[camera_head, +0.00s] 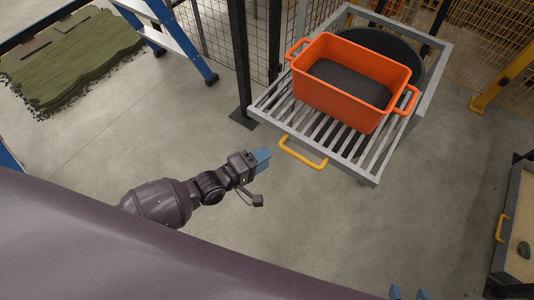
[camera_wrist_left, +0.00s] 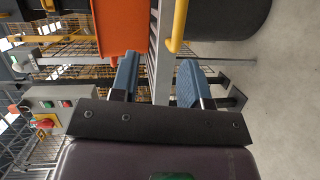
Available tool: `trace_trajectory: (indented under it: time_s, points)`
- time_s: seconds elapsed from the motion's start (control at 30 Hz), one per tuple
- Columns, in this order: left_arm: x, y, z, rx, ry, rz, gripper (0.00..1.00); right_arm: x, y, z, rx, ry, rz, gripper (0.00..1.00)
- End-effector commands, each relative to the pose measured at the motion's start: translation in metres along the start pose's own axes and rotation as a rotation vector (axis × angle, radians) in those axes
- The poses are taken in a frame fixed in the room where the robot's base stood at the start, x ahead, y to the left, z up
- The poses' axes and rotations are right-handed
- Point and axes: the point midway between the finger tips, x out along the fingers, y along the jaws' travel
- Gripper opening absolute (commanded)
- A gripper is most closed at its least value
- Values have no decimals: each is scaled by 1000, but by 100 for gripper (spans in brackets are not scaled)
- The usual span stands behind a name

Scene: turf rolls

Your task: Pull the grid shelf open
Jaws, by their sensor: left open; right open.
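The grid shelf (camera_head: 345,152) is a grey slatted rack at the upper right, with a yellow handle (camera_head: 303,153) on its front edge. My left gripper (camera_head: 262,158) is open and empty, just left of the handle and apart from it. In the left wrist view the open blue fingers (camera_wrist_left: 158,80) have the grey shelf frame (camera_wrist_left: 163,75) beyond the gap, and the yellow handle (camera_wrist_left: 179,25) lies ahead toward the top. My right gripper (camera_head: 408,293) shows only its blue fingertips at the bottom edge, open; the rest is hidden.
An orange tub (camera_head: 350,80) with dark contents sits on the shelf. A black round bin (camera_head: 405,55) is behind it. A black post (camera_head: 241,60) stands left of the shelf. A tray with a yellow handle (camera_head: 502,228) is at right. The floor in front is clear.

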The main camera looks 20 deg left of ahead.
Motion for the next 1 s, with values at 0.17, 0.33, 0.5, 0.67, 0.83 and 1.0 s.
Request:
trace_trajectory:
  time_s: [0.17, 0.33, 0.5, 0.67, 0.83, 1.0]
  points:
    - [-10, -4, 0, -1, 0, -1, 42, -1, 0, 1, 0, -2, 0, 51]
    - [-19, -7, -1, 0, -1, -2, 42, -1, 0, 1, 0, -3, 0, 51]
    - [-28, -10, -1, -1, 0, -1, 42, 0, 0, 2, 0, -3, 0, 51]
    - [-34, -11, -1, -1, -1, -1, 42, 0, 0, 2, 0, -3, 0, 51]
    - [-35, -12, -1, -1, -1, -1, 42, 0, 0, 1, 0, -1, -1, 51]
    - [-35, -12, -1, -1, -1, -1, 42, 1, 0, 0, 0, 1, -1, 51]
